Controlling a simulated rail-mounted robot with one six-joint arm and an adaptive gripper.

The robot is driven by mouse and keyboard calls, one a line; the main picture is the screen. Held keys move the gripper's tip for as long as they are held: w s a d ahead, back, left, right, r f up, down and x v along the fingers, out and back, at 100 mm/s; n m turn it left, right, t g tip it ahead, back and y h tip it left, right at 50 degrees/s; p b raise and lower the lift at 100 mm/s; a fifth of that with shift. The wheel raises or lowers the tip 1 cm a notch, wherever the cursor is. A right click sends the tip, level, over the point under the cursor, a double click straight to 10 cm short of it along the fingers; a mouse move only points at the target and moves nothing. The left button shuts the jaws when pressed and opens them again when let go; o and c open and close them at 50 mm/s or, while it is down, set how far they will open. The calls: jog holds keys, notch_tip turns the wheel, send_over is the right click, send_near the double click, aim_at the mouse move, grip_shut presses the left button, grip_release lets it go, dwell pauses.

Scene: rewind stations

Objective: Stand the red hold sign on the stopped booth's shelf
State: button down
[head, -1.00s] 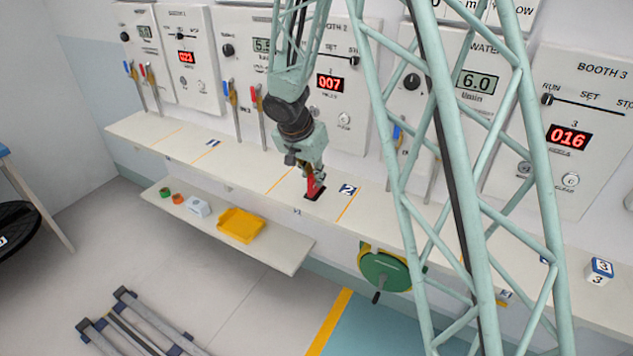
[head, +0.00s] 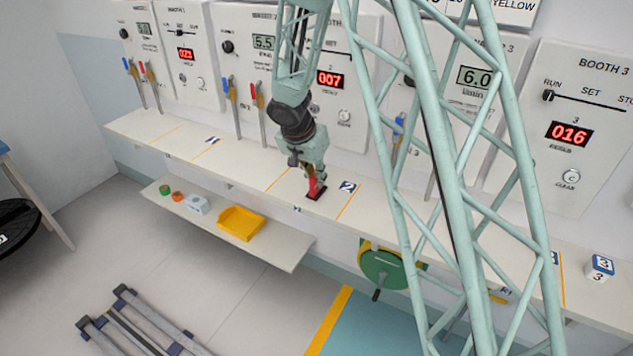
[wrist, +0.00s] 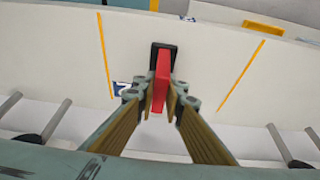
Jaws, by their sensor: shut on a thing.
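The red hold sign (head: 314,185) stands upright on its dark base on the white shelf (head: 258,166), left of the blue number 2 label (head: 347,187), under the booth panel whose display reads 007. My gripper (head: 317,178) is over the sign from above. In the wrist view my gripper (wrist: 163,107) is shut on the red sign (wrist: 162,76), one finger on each side. The sign's black base (wrist: 163,54) shows beyond the fingers and appears to be at the shelf surface. The gripper covers part of the sign in the head view.
Orange lines divide the shelf on both sides of the sign. A lower shelf (head: 276,250) holds a yellow tray (head: 241,223) and small items. A green crank wheel (head: 382,268) hangs below. Levers (head: 261,115) stand behind the shelf. A number 3 block (head: 600,268) sits far right.

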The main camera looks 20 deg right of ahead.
jog(key=shift+f, duration=0.3)
jog(key=shift+f, duration=0.15)
jog(key=c, duration=2.7)
grip_release()
jog(key=shift+r, duration=0.2)
jog(key=shift+a+r, duration=0.15)
jog(key=shift+r, duration=0.2)
jog(key=p+v, duration=0.2)
jog(key=v, duration=0.9)
jog(key=shift+s, duration=0.15)
